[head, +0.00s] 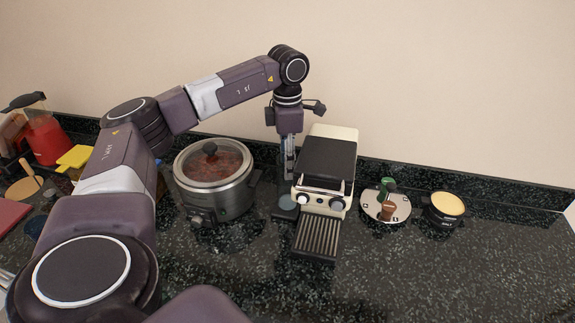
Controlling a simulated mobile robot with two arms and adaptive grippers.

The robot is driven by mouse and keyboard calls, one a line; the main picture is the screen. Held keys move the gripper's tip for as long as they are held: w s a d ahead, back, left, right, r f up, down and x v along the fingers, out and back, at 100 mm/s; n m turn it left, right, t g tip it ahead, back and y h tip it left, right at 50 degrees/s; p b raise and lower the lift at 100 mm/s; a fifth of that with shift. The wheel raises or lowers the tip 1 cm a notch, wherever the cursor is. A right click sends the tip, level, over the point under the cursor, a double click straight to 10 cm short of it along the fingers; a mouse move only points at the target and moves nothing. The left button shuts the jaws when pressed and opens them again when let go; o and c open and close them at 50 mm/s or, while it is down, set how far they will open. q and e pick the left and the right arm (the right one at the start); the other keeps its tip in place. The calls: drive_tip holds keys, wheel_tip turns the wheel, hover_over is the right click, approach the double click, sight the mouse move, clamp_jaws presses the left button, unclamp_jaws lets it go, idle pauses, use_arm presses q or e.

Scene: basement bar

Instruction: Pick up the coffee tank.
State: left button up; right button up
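A coffee machine (327,157) with a black top, cream sides and a slatted drip tray (318,238) stands on the dark counter. My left gripper (289,178) points down close beside the machine's left side, between it and a slow cooker. A small grey-blue round piece (287,203) shows below the gripper, at the machine's left edge. I cannot tell which part is the coffee tank, or whether the gripper touches anything. The fingers are seen narrow and dark, so their opening is unclear. My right gripper is not in view.
The slow cooker (213,190) stands close left of the gripper. Right of the machine are a round pale tray (370,209) with small green and brown items, and a black pot (434,217) with yellow contents. A red blender (45,138) is far left. The front right counter is clear.

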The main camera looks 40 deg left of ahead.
use_arm(q)
clamp_jaws()
drive_tip(key=shift+r, duration=0.2)
